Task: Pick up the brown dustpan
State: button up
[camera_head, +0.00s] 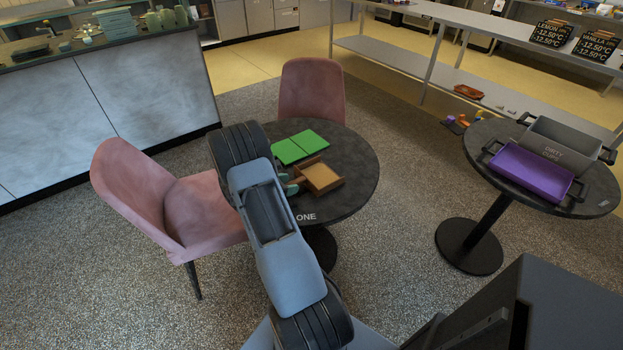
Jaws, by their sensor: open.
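A brown, shallow, open-sided pan that looks like the dustpan (321,177) lies on the round dark table marked ONE (350,152). Its left end lies close to my grey arm in the picture. Small teal and brown pieces show between the pan and the arm; I cannot tell whether they belong to the pan. My arm rises across the middle of the view and covers the left part of the table.
A green folded board (300,147) lies behind the pan. Pink chairs stand left (190,205) and behind (312,88) the table. Another round table at right holds a purple tray (530,176) and a grey bin (565,143). Speckled floor between the tables is clear.

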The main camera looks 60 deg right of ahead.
jog(key=shift+x, duration=1.35)
jog(key=c, duration=1)
